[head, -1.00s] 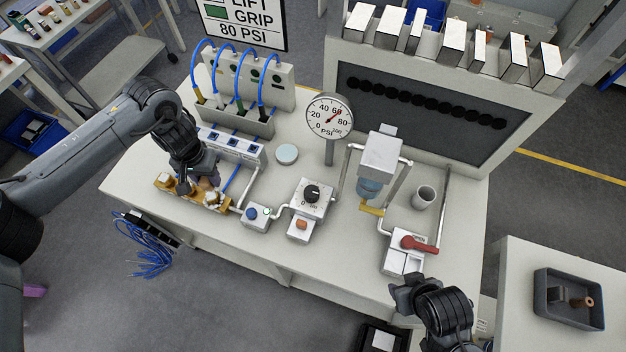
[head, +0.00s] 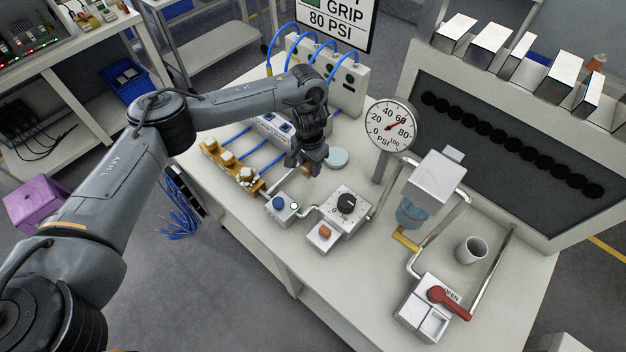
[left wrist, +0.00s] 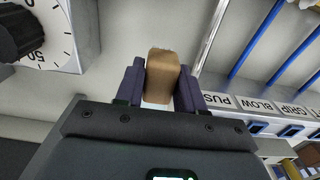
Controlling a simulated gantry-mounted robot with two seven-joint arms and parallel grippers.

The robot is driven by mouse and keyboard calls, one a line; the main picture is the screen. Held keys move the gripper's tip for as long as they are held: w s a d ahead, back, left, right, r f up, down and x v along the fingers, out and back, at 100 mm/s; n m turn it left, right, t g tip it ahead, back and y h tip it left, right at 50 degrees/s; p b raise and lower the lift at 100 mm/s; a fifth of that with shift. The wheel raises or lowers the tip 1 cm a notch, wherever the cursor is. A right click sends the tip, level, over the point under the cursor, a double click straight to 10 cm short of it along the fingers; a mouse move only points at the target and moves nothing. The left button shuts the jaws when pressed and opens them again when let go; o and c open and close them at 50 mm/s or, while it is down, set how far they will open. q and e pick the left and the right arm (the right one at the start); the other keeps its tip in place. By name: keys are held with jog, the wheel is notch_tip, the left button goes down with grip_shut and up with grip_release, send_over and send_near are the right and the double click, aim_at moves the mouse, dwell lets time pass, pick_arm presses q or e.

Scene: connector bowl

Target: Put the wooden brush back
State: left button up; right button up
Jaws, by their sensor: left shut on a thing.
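The wooden brush shows in the left wrist view as a tan wooden block (left wrist: 163,72) between my left gripper's dark fingers. My left gripper (head: 308,165) is shut on it, just above the bench top. In the head view it is beside the round pale disc (head: 337,158), behind the box with the dial (head: 347,202). Most of the brush is hidden by the gripper in the head view. My right gripper is out of view.
The pressure gauge (head: 391,126) stands right of the gripper on a post. A brass valve row (head: 230,166) with blue hoses lies to the left. A pale cup (head: 471,250) and a red-handled valve (head: 449,303) are at the right.

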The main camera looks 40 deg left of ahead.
aim_at(310, 175)
pick_arm(q)
jog(key=shift+f+b, duration=1.25)
jog(key=shift+f, duration=1.5)
jog(key=shift+r, duration=0.1)
jog(key=o, duration=1)
